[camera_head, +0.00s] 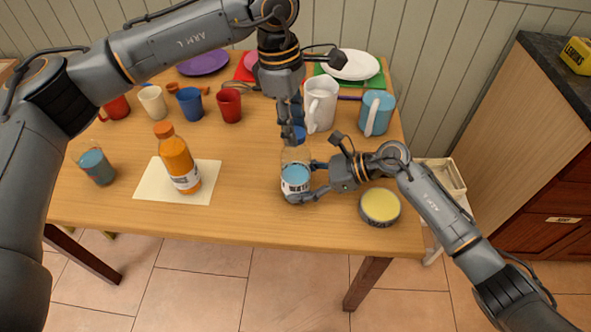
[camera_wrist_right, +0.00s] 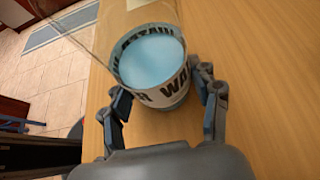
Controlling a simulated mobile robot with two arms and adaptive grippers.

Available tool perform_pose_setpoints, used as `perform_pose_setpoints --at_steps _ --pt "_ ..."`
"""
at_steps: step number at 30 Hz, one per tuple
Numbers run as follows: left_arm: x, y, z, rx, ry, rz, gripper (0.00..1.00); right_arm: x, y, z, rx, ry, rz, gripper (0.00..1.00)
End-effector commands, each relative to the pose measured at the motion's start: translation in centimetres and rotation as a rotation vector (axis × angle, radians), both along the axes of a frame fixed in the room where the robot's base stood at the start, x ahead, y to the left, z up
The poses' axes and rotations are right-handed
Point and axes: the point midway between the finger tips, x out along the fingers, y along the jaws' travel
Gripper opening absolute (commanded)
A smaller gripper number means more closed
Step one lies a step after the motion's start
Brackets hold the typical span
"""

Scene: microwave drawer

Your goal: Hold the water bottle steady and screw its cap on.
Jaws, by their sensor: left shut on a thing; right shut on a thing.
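The water bottle (camera_head: 295,181) stands upright near the table's front edge. It is clear, with light blue water and a white label with dark letters. My right gripper (camera_head: 304,183) is shut around its lower body from the right. The right wrist view shows the bottle (camera_wrist_right: 158,92) between the two fingers of that gripper (camera_wrist_right: 162,95). My left gripper (camera_head: 294,132) points down above the bottle, shut on the blue cap (camera_head: 299,135). The cap is at or just over the bottle's top. I cannot tell whether they touch; the fingers partly hide it.
A white pitcher (camera_head: 320,104) and a blue mug (camera_head: 376,113) stand close behind on the right. A yellow-topped tin (camera_head: 380,206) is right of the bottle. An orange bottle (camera_head: 179,163) stands on a cream mat (camera_head: 147,188) at left. Table between mat and bottle is clear.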

Motion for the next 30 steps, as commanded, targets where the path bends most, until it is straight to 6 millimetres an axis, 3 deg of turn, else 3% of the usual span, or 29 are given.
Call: perform_pose_setpoints --at_steps 5,6,14,15,18,25,30 --pt "0.0 0.01 0.05 0.0 0.0 0.0 0.23 0.02 0.0 0.02 0.0 0.0 -0.001 0.44" --pt "0.0 0.01 0.06 0.0 0.0 0.0 0.23 0.02 0.0 0.02 0.0 0.0 -0.001 0.57" --pt "0.0 0.01 0.07 0.0 0.0 0.0 0.23 0.02 0.0 0.02 0.0 0.0 -0.001 0.04" --pt "0.0 0.0 0.08 0.0 -0.001 0.0 0.39 0.02 0.0 0.02 0.0 0.0 -0.001 0.04" --pt "0.0 0.0 0.07 0.0 -0.001 0.0 0.59 0.02 0.0 0.02 0.0 0.0 -0.001 0.04" --pt "0.0 0.01 0.06 0.0 0.0 0.0 0.59 0.01 0.0 0.01 0.0 0.0 0.0 0.04" --pt "0.0 0.01 0.05 0.0 0.0 0.0 0.25 0.0 0.0 0.01 0.0 0.0 0.0 0.04"
